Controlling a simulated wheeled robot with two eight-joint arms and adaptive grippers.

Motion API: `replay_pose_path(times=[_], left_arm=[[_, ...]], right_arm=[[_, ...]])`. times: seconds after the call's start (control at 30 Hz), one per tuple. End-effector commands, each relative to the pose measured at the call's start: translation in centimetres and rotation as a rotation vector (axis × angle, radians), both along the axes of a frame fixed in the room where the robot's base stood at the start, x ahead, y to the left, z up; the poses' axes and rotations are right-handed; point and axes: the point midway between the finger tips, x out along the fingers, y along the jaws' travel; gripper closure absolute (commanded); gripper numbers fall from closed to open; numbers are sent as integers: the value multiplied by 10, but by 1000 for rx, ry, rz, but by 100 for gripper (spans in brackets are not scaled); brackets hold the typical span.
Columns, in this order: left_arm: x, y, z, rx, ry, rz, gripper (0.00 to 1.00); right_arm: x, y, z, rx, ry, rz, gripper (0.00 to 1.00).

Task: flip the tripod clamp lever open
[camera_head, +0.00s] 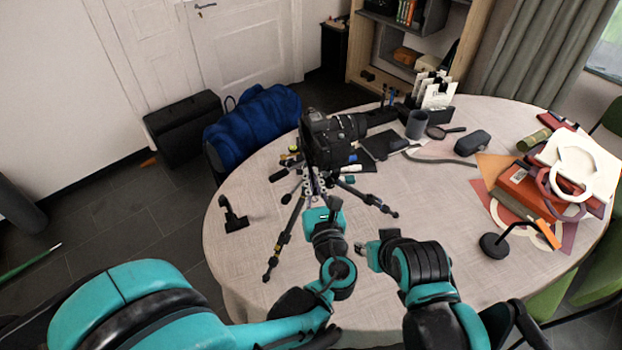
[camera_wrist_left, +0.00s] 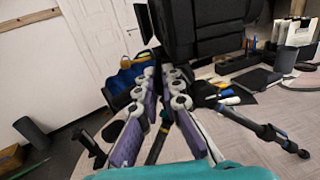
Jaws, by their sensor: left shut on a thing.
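A black camera (camera_head: 325,135) sits on a tripod (camera_head: 379,205) that stands on the round table, its legs spread. My left gripper (camera_head: 314,183) is at the tripod head just below the camera. In the left wrist view its pale jointed fingers (camera_wrist_left: 164,76) reach up to the camera's underside (camera_wrist_left: 208,45), shut on a small part there. I cannot make out the clamp lever; the fingers and camera hide that spot. A tripod leg (camera_wrist_left: 255,128) shows to the right of the fingers. My right gripper (camera_head: 360,248) is low over the table, apart from the tripod, its jaws too small to judge.
The round table (camera_head: 430,205) has bare cloth right of the tripod. A black stand-like object (camera_head: 233,216) is at its left edge. A blue-draped chair (camera_head: 252,128) stands behind.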

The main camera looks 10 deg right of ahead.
Motion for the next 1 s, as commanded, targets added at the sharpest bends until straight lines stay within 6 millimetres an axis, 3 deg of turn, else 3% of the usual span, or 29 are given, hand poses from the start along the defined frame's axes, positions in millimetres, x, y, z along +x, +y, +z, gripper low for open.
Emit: replay_pose_path(times=[0.33,0.37,0.4,0.7,0.87,1.0], left_arm=[[1,0,1,1,-2,3,100],[1,0,1,1,-2,3,88],[1,0,1,1,-2,3,84],[-1,0,0,0,-1,1,84],[-19,-3,0,0,-1,-2,84],[-49,-7,0,0,-1,-6,84]], right_arm=[[0,0,0,0,0,0,60],[0,0,0,0,0,0,60],[0,0,0,0,0,0,60],[0,0,0,0,0,0,60],[0,0,0,0,0,0,60],[0,0,0,0,0,0,60]])
